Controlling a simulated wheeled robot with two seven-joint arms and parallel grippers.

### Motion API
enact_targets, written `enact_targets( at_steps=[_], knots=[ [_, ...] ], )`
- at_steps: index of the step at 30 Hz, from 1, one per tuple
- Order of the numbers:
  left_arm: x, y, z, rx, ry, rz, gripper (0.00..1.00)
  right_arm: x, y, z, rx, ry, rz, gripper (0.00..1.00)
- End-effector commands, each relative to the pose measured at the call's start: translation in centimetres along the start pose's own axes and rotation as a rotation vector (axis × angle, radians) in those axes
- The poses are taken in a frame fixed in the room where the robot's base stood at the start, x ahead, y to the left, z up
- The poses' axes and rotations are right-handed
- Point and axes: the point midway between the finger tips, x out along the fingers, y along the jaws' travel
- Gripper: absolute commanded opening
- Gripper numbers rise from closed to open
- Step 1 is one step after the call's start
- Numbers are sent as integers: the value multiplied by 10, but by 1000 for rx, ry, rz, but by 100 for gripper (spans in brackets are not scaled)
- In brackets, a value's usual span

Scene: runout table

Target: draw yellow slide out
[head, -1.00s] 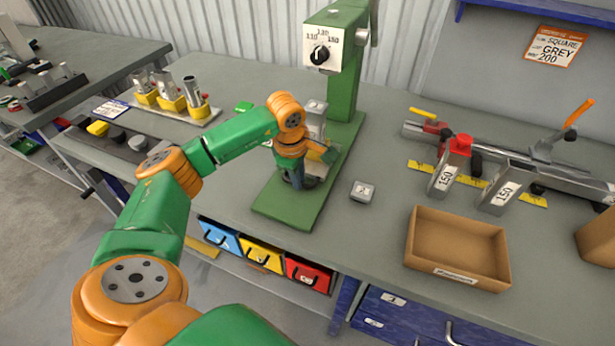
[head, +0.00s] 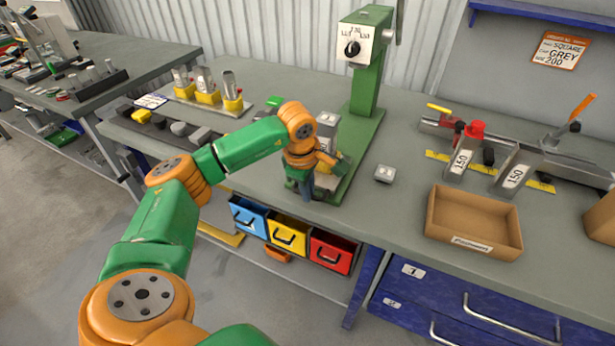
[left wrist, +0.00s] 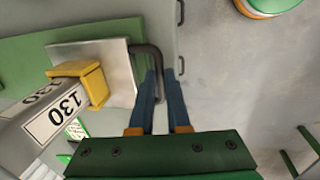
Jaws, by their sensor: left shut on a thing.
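The slide is a silver plate (left wrist: 120,75) on the green press base (left wrist: 30,55), with a yellow holder (left wrist: 93,82) and a dark handle (left wrist: 152,52) at its front end. A square tube marked 130 (left wrist: 55,115) stands in the holder. My left gripper (left wrist: 161,75) has its blue fingers on either side of the handle and is shut on it. In the head view the left gripper (head: 308,192) is at the front of the press (head: 368,75), and my arm hides much of the slide. My right gripper is not in view.
Blue, yellow (head: 287,236) and red drawers sit under the bench edge. The floor in front is clear.

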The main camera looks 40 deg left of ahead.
Motion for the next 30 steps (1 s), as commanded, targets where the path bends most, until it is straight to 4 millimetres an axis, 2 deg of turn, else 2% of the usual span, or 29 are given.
enact_targets(
  at_steps=[12, 13, 15, 16, 25, 28, 30],
  knots=[
    [2, -3, 0, 3, 1, -13, 0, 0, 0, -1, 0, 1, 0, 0],
    [2, -3, 0, 3, 1, -13, 20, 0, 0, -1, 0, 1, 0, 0],
    [2, -3, 0, 2, 1, -12, 39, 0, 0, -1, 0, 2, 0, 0],
    [2, -3, 0, 2, 1, -12, 45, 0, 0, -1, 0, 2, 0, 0],
    [0, -1, 0, 1, 0, -6, 45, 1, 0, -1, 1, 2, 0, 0],
    [-14, -1, 0, 2, -1, 0, 45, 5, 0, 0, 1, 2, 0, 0],
    [-30, -1, 0, 2, 0, 1, 45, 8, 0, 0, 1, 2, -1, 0]
  ],
)
